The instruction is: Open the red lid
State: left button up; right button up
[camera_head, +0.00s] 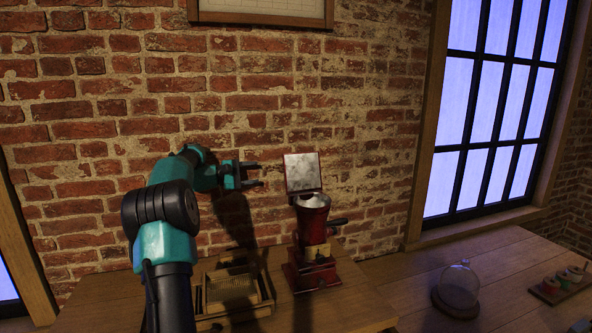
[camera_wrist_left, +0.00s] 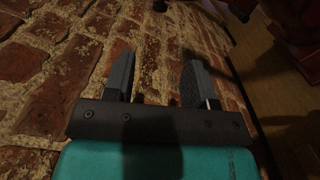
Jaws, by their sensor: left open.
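The red lid (camera_head: 302,172) stands upright at the top of the red grinder (camera_head: 313,225), its grey metallic inner face toward the head camera and its rim red. The grinder's round bowl below it is uncovered. My left gripper (camera_head: 258,174) is open and empty, to the left of the lid at about its height, with a gap between them. In the left wrist view the two fingers (camera_wrist_left: 158,65) are apart with only brick wall behind them. Dark red parts, probably the grinder, show at that view's upper right (camera_wrist_left: 298,18). My right gripper is not in view.
A brick wall (camera_head: 120,100) stands close behind my gripper. A wooden tray (camera_head: 262,300) sits on the table left of the grinder. The grinder's dark handle (camera_head: 337,222) sticks out right. A glass dome (camera_head: 460,283) and a board of small jars (camera_head: 549,292) stand further right.

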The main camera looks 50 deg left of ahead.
aim_at(296, 168)
pick_arm(q)
jog(key=x, duration=1.5)
jog(key=shift+w+d, duration=0.2)
grip_shut()
